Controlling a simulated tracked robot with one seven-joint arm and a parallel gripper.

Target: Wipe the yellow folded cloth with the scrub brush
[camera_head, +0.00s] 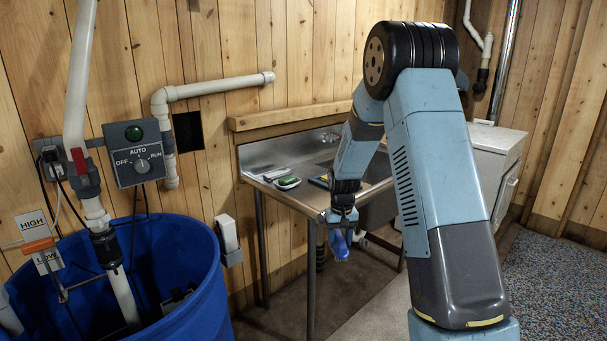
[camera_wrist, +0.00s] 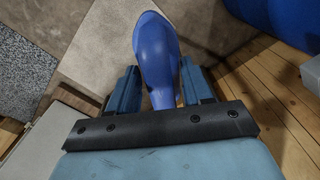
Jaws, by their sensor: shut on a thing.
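My gripper (camera_head: 341,217) is shut on a blue, smooth, rounded object, which I take for the scrub brush (camera_head: 340,246). It hangs below the fingers, in front of the metal sink table and lower than its top. In the wrist view the brush (camera_wrist: 155,48) sticks out between the two fingers of my gripper (camera_wrist: 160,88); no bristles show. A small yellow and blue patch (camera_head: 319,182) lies on the sink table beside my arm. It may be the yellow folded cloth, but it is too small and partly hidden to be sure.
The metal sink table (camera_head: 262,166) stands against the plank wall. A green and white item (camera_head: 288,183) and a pale item (camera_head: 275,173) lie on its left part. A large blue barrel (camera_head: 190,300) stands at left, a white cabinet (camera_head: 497,150) at right. Floor between is clear.

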